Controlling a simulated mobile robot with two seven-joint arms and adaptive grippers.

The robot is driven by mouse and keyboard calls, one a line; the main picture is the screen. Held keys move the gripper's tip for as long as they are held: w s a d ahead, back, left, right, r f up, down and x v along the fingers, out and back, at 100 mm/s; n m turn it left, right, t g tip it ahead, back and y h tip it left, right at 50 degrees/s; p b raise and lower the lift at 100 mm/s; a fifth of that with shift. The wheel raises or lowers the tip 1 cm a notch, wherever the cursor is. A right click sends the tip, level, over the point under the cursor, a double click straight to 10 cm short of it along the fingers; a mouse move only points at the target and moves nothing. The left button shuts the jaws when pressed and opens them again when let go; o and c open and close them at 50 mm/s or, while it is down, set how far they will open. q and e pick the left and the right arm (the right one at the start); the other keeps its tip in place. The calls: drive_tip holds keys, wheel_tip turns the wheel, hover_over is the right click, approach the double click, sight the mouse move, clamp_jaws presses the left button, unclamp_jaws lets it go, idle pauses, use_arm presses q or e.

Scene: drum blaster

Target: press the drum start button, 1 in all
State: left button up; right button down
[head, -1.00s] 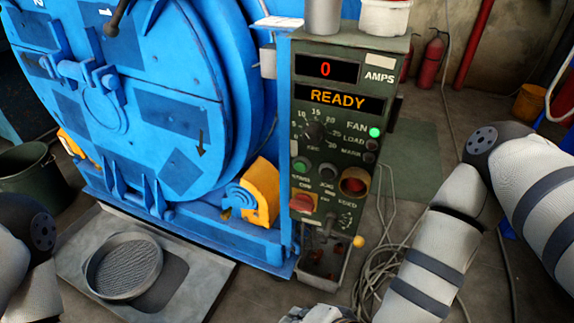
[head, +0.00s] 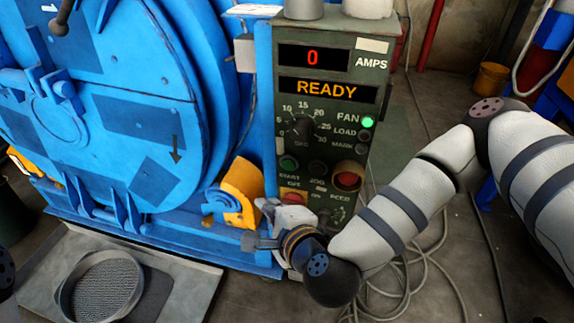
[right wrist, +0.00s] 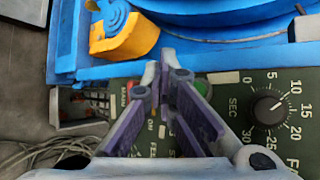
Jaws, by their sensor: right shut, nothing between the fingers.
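The green start button (head: 288,163) is on the lower left of the dark green control panel (head: 325,110), under a READY readout. In the right wrist view a bit of green (right wrist: 202,86) shows just behind my fingers, partly hidden. My right gripper (head: 268,206) is shut and empty, in front of the panel's lower left, just below the start button. Its fingers meet in the right wrist view (right wrist: 165,66). I cannot tell whether they touch the panel. My left gripper is not in view; only a bit of left arm shows at the left edge.
The red off switch (head: 293,198) is right by my fingers, partly hidden. A jog button (head: 318,168) and a red button (head: 347,178) are to the right. A yellow bracket (head: 240,190) juts out left of the panel. Cables lie on the floor.

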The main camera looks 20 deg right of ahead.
sight(289, 164)
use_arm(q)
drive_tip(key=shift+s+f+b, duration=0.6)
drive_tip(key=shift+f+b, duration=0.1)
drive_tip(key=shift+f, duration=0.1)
use_arm(e)
drive_tip(key=w+d, duration=0.5)
drive_tip(key=w, duration=0.2)
drive_tip(key=shift+w, duration=0.1)
idle(0.6)
drive_tip(key=shift+w+d, duration=0.15)
drive_tip(key=shift+w, duration=0.2)
